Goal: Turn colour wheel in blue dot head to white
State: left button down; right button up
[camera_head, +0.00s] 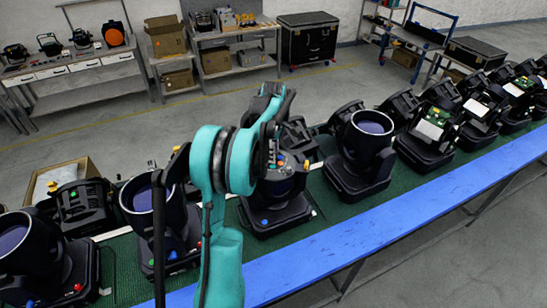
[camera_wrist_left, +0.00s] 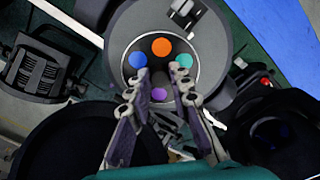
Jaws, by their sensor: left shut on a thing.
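The blue dot head (camera_head: 283,185) stands on the green bench top, partly behind my left arm. A blue dot (camera_head: 265,222) shows low on its base. In the left wrist view its round open housing holds the colour wheel (camera_wrist_left: 161,72), with blue, orange, teal and purple discs around a dark hub. My left gripper (camera_wrist_left: 165,76) reaches over the wheel, one finger on each side of the purple disc (camera_wrist_left: 159,95). It is shut on the wheel, though the exact contact is hard to make out. I see no white disc; the fingers hide part of the wheel. My right gripper is out of view.
More heads stand close on both sides, including a dark-lensed one (camera_head: 360,150) to the right and one (camera_head: 160,215) to the left. A blue rail (camera_head: 400,205) runs along the bench's front edge. Shelves and a black case (camera_head: 308,38) stand farther back.

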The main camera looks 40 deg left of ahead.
pick_arm(q)
jog(key=m+b, duration=0.1)
jog(key=m, duration=0.2)
jog(key=shift+f+m+b, duration=0.1)
jog(key=shift+m+b, duration=0.2)
jog(key=shift+m, duration=0.1)
jog(key=m+b, duration=0.1)
jog(key=m, duration=0.2)
jog(key=shift+m, duration=0.3)
jog(key=m+b, duration=0.1)
jog(key=m, duration=0.2)
jog(key=shift+m, duration=0.4)
jog(key=m+b, duration=0.1)
jog(key=m, duration=0.2)
jog(key=shift+s, duration=0.1)
jog(key=m, duration=0.4)
jog(key=shift+a, duration=0.1)
jog(key=m+b, duration=0.1)
jog(key=m, duration=0.3)
jog(key=shift+m, duration=0.3)
jog(key=m, duration=0.4)
jog(key=shift+m, duration=0.3)
jog(key=shift+m+b, duration=0.35)
jog(key=shift+m, duration=1.45)
